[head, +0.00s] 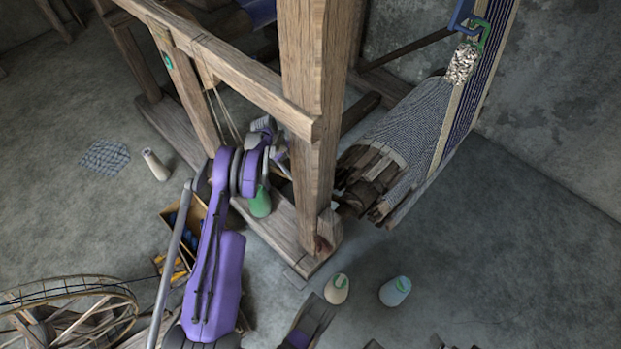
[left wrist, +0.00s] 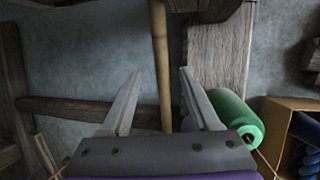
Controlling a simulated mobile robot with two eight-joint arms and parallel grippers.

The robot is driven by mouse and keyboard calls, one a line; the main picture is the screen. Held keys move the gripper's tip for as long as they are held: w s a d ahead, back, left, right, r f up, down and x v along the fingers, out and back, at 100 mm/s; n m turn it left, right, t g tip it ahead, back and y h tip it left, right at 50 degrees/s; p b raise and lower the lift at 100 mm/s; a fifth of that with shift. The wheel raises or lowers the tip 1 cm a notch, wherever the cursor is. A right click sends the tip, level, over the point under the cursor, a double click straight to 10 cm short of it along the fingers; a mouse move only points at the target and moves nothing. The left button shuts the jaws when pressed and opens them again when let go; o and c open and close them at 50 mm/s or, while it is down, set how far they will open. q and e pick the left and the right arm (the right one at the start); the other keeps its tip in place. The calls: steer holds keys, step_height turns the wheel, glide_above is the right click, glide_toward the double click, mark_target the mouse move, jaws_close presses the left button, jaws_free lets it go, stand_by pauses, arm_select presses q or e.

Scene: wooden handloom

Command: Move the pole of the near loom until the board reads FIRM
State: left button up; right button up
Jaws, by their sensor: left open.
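The wooden loom frame (head: 305,110) stands in the middle of the head view, with a thick upright post and a long top beam. A tan pole (left wrist: 160,60) runs upright in the left wrist view, between the two fingers of my left gripper (left wrist: 160,80) in the picture. The fingers are apart and do not visibly touch it; its depth is hard to judge. In the head view my left gripper (head: 274,150) is beside the loom, behind my purple arm, and partly hidden. No board with readable words shows. My right gripper is not recognisable in view.
A green spool (head: 260,202) stands by the loom's base and shows near the right finger in the left wrist view (left wrist: 237,118). A box of blue spools (left wrist: 290,108) is close by. Two cones (head: 337,288) (head: 395,291) stand on the floor; a wicker wheel (head: 65,305) lies lower left.

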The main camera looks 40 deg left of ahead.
arm_select(q)
steer(key=b+x, duration=0.2)
steer(key=x, duration=0.8)
steer(key=shift+s, duration=0.1)
jaws_close()
stand_by(1.1)
